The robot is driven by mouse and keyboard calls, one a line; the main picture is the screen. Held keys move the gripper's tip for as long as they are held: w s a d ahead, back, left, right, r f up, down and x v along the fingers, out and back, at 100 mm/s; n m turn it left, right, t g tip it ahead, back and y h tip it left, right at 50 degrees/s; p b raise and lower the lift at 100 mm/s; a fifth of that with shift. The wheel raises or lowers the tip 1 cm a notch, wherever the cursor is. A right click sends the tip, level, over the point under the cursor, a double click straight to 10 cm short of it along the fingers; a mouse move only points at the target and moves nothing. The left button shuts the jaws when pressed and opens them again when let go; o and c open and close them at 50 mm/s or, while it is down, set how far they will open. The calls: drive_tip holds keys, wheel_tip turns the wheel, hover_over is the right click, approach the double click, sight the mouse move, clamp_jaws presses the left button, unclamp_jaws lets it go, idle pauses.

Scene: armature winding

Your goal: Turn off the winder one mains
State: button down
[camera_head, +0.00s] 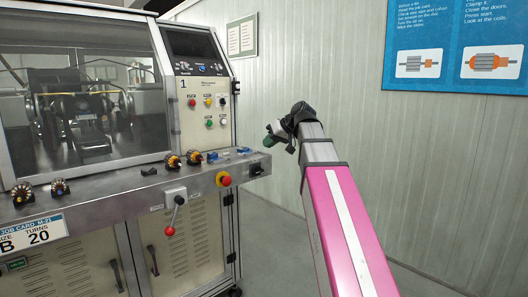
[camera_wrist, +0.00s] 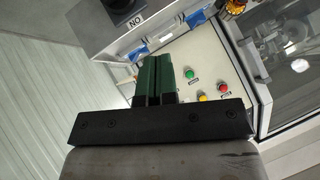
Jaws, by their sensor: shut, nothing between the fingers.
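The winder marked 1 (camera_head: 185,150) fills the left of the head view. A black switch (camera_head: 256,169) sits at the right end of its front ledge. In the wrist view a dark knob (camera_wrist: 119,4) is cut off by the top edge, beside a label (camera_wrist: 135,22) that reads ON upside down. I take this to be the mains switch; its exact knob angle is unclear. My gripper (camera_head: 270,137), with green finger pads (camera_wrist: 154,74), is shut and empty. It appears above and slightly right of the switch in the head view, apart from it.
A red emergency button (camera_head: 223,179) and a red-balled lever (camera_head: 169,230) stick out of the ledge front. Small wound parts (camera_head: 173,161) and blue pieces (camera_head: 212,156) lie on the ledge. Coloured push buttons (camera_head: 208,102) are on the panel.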

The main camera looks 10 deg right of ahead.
drive_tip(key=shift+s+d+r, duration=0.4)
drive_tip(key=shift+s+r, duration=0.15)
drive_tip(key=shift+r, duration=0.15)
drive_tip(key=shift+s+d+r, duration=0.35)
drive_tip(key=shift+s+r, duration=0.2)
drive_tip(key=shift+r, duration=0.1)
drive_tip(key=shift+f, duration=0.1)
wheel_tip(320, 180, down, 31)
drive_tip(key=s+d+m+g+h, duration=0.2)
drive_tip(key=m+h, duration=0.2)
drive_tip(key=s+f+g+h, duration=0.1)
drive_tip(key=s+f, duration=0.3)
drive_tip(key=f, duration=0.4)
drive_tip(key=s+d+f+g+h, duration=0.1)
drive_tip(key=s+f, duration=0.3)
drive_tip(key=f, duration=0.4)
drive_tip(key=s+d+f+m+g+h, duration=0.1)
drive_tip(key=s+f+h, duration=0.1)
drive_tip(key=s+f, duration=0.3)
wheel_tip(320, 180, down, 3)
drive_tip(key=shift+d+f, duration=0.1)
drive_tip(key=shift+d, duration=0.05)
